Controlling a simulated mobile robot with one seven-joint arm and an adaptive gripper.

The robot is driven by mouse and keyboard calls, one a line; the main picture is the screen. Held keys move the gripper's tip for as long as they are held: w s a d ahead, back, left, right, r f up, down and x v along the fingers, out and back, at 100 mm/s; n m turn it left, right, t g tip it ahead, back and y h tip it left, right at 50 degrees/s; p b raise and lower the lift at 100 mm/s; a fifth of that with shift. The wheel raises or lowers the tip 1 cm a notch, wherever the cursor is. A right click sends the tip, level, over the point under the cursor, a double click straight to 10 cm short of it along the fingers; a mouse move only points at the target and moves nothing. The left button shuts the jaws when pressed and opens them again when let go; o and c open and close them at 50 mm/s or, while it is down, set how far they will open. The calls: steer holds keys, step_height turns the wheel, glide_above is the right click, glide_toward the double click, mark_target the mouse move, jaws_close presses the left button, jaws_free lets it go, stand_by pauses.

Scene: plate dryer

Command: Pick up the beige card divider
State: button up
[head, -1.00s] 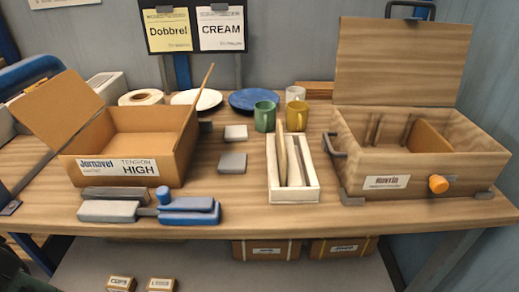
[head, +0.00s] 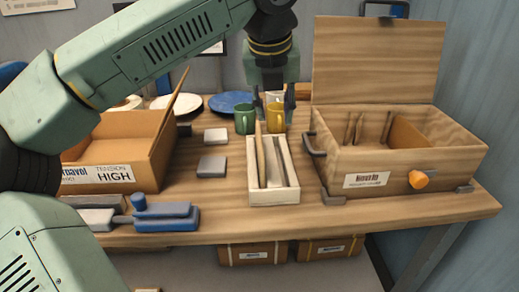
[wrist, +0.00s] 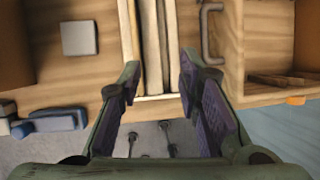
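A narrow white tray (head: 288,197) stands at the middle of the table. A beige card divider (head: 261,150) stands in it, its top rising above the rim, with another thin strip (head: 275,165) beside it. In the wrist view the thin strips (wrist: 152,45) run lengthwise between the tray's pale walls; which one is the divider I cannot tell for sure there.
A wooden box (head: 400,170) with a raised lid, side handle and orange knob stands right of the tray. A cardboard box (head: 120,150) is at left, partly behind my arm. Green (head: 245,120) and yellow (head: 275,117) mugs stand behind the tray. Grey blocks (head: 212,166) lie left.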

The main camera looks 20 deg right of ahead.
mark_target(260, 135)
steer(key=shift+w+a+f+n+y, duration=0.2)
steer(key=shift+w+a+y, duration=0.15)
steer(key=shift+w+a, duration=0.1)
steer(key=shift+w+a+f+n+y, duration=0.2)
steer(key=shift+w+a+y, duration=0.1)
steer(key=shift+a+y, duration=0.1)
steer(key=p+x, duration=0.1)
steer(key=x, duration=0.3)
steer(key=shift+w+p+x, duration=0.25)
steer(key=shift+p+x, duration=0.3)
steer(key=shift+x, duration=1)
steer(key=shift+w+p+x, duration=0.25)
steer(key=shift+p+x, duration=0.3)
steer(key=shift+x, duration=1)
steer(key=shift+r, duration=0.15)
steer(key=shift+f+b, duration=0.25)
steer(key=shift+b, duration=0.4)
steer(key=shift+c, duration=0.6)
jaws_close()
